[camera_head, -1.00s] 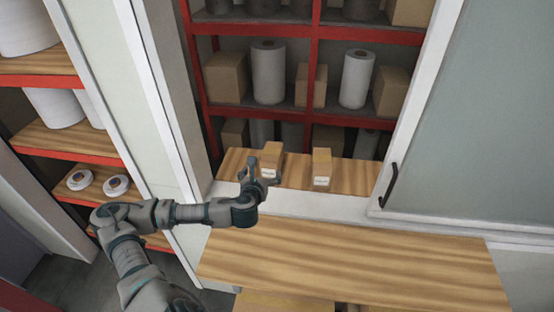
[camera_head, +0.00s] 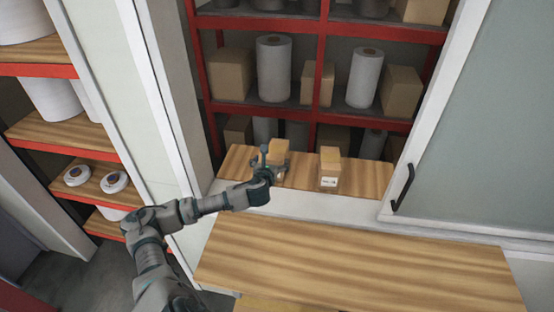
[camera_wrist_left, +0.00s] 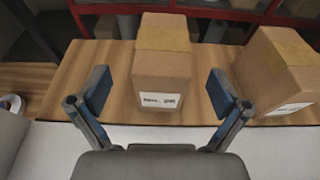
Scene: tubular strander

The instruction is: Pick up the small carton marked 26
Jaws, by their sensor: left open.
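Two small brown cartons with white labels stand upright on the wooden ledge. The left carton (camera_head: 279,149) also shows in the left wrist view (camera_wrist_left: 163,65); its label is small and appears to end in 26. The right carton (camera_head: 330,166) shows in the left wrist view (camera_wrist_left: 282,70) too, its label too small to read surely. My left gripper (camera_head: 273,163) is open at the left carton. In the left wrist view its fingers stand on either side of that carton's near face, with gaps on both sides. My right gripper is not in view.
The wooden ledge (camera_head: 365,175) sits in an opening with a white sill. Red shelving (camera_head: 300,112) with boxes and white rolls stands behind. A door with a black handle (camera_head: 403,187) is at the right. A clear wooden tabletop (camera_head: 360,262) lies in front.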

